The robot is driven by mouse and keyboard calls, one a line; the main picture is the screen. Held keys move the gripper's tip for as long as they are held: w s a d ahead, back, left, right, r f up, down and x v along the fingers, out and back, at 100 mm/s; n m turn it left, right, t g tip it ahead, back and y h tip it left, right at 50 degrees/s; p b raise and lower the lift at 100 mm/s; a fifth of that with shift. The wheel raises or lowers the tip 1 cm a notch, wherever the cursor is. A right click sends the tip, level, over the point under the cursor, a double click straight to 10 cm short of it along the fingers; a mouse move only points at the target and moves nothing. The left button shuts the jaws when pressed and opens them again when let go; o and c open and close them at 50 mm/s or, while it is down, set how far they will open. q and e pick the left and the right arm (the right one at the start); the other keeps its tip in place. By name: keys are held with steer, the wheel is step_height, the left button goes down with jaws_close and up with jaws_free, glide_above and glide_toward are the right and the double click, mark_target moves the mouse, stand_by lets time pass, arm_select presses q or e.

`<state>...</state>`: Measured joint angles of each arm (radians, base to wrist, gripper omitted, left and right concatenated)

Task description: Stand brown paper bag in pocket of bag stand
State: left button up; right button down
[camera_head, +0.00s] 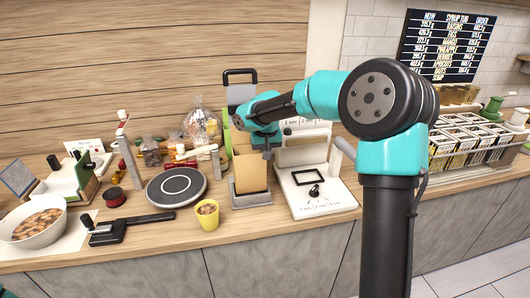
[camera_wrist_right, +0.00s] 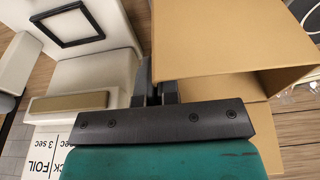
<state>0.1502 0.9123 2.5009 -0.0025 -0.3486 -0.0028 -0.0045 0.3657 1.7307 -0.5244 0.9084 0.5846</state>
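The brown paper bag (camera_head: 250,172) stands upright in the pocket of the bag stand, its lower part behind the stand's grey front wall. The bag stand (camera_head: 251,200) has a grey base and a tall back with a black handle at the top. My right gripper (camera_head: 266,146) is at the bag's upper right edge. In the right wrist view the fingers (camera_wrist_right: 155,88) are close together with the edge of the bag's wall (camera_wrist_right: 215,35) between them. The bag's mouth is open there. The bag's bottom is hidden. My left gripper is out of view.
A yellow cup (camera_head: 208,216) stands just left of the stand's front. A round dark plate (camera_head: 176,187) and a black-handled tool (camera_head: 130,228) lie farther left. A white device (camera_head: 316,192) stands close on the right. My right arm crosses above it.

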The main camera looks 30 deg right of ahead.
mark_target(265, 163)
steer(key=shift+s+x, duration=0.2)
steer(key=shift+x, duration=0.95)
steer(key=shift+s+x, duration=0.25)
steer(key=shift+x, duration=0.9)
stand_by(3.9)
steer(key=c, duration=1.8)
jaws_free()
steer(key=shift+a+f, duration=0.1)
steer(key=shift+a, duration=0.05)
steer(key=o, duration=0.6)
steer(key=shift+c, duration=0.2)
steer(key=shift+o, duration=0.4)
steer(key=o, duration=0.5)
